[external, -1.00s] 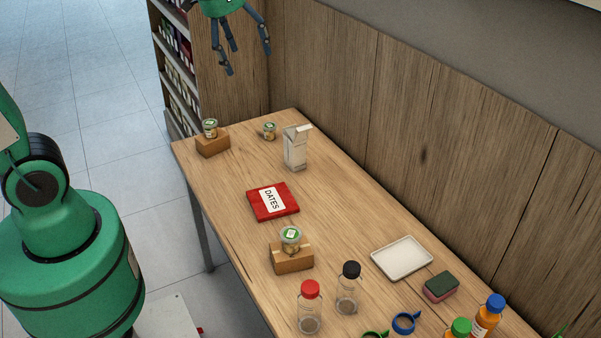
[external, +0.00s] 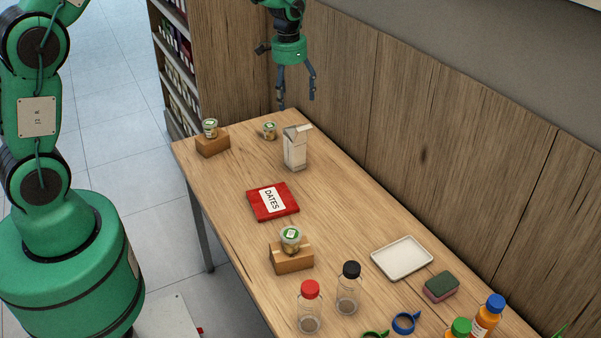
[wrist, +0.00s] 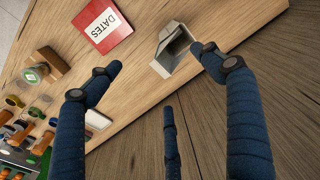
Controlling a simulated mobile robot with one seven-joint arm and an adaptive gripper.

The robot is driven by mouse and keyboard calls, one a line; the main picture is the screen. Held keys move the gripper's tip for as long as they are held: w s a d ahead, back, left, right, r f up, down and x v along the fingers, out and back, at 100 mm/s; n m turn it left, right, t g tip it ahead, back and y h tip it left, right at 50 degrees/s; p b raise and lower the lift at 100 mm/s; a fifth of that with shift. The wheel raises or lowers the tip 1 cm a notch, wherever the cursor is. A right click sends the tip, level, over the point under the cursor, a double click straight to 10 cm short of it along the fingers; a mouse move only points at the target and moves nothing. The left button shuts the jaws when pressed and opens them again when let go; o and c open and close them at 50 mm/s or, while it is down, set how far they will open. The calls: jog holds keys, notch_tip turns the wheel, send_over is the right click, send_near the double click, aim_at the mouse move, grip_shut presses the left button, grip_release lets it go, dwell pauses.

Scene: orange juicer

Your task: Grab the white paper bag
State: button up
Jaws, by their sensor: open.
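The white paper bag (external: 295,149) stands upright on the wooden table near its back edge, by the wall panel. Its top is folded to one side. In the wrist view the bag (wrist: 172,52) lies ahead, seen from above, between the two front fingertips and a little beyond them. My gripper (external: 296,98) has dark blue fingers and is open and empty. In the external view it hangs above the table, higher than the bag, with the fingers pointing down. It is apart from the bag in the external view.
A red DATES packet (external: 272,201) lies in front of the bag. A small cup (external: 269,131) stands to its left, and another sits on a cardboard box (external: 213,145). A white tray (external: 402,258) and bottles stand nearer. The wooden wall (external: 340,90) rises close behind the bag.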

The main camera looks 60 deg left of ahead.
send_over(294, 147)
jog(key=w+a, duration=0.2)
jog(key=a, duration=0.1)
notch_tip(294, 147, down, 9)
jog(key=shift+a+f+g, duration=0.1)
jog(key=shift+f+g, duration=0.1)
jog(key=shift+g, duration=0.2)
jog(key=shift+f, duration=0.15)
notch_tip(294, 147, down, 8)
jog(key=b, duration=0.1)
jog(key=shift+f, duration=0.15)
jog(key=shift+f, duration=0.1)
jog(key=shift+a+f+b, duration=0.2)
jog(key=shift+f+b, duration=0.1)
jog(key=shift+f, duration=0.95)
jog(key=shift+a+f+b, duration=0.15)
jog(key=shift+f+b, duration=0.15)
jog(key=shift+f, duration=0.95)
jog(key=c, duration=1)
